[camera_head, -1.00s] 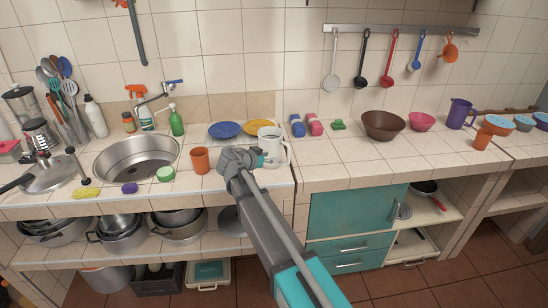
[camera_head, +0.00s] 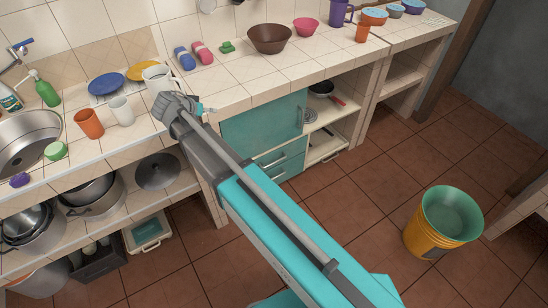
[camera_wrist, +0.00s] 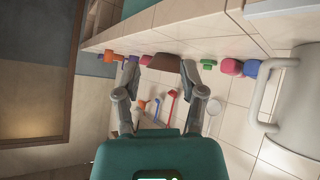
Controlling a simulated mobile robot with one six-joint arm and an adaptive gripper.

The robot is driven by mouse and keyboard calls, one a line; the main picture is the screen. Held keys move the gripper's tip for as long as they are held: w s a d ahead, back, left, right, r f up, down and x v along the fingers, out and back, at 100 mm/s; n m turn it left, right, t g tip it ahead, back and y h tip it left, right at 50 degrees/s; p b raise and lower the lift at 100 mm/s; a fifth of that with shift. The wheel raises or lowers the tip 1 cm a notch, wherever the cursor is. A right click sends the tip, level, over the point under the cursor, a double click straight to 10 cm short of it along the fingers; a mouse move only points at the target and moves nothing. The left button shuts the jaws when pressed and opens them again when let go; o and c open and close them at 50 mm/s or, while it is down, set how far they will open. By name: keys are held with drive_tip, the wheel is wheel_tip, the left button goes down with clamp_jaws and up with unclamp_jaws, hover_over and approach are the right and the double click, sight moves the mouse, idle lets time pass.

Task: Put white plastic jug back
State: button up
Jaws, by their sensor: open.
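The white plastic jug (camera_head: 158,77) stands upright on the tiled counter, beside the yellow plate. Its lower part is partly hidden behind my gripper (camera_head: 205,108), which is just in front of it and to its right. In the wrist view the jug (camera_wrist: 298,100) fills the right edge, with its handle (camera_wrist: 258,100) facing the jaws. My gripper (camera_wrist: 170,66) is open, with nothing between the fingers, and the handle lies to the right of them, apart from them.
An orange cup (camera_head: 89,123) and a white cup (camera_head: 122,111) stand left of the jug. Blue and pink bottles (camera_head: 202,53) and a brown bowl (camera_head: 269,39) are to the right. Bare tiles lie before the bowl.

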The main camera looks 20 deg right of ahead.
drive_tip(key=s+d+f+n+g+y, duration=0.2)
drive_tip(key=s+d+f+g+y, duration=0.1)
drive_tip(key=s+d, duration=0.6)
drive_tip(key=s+d+f+n+g+y, duration=0.3)
drive_tip(key=s+d, duration=0.5)
drive_tip(key=s, duration=0.4)
drive_tip(key=shift+s+d+f+n+g+y, duration=0.2)
drive_tip(key=shift+d+n+g+y, duration=0.15)
drive_tip(key=shift+g+y, duration=0.15)
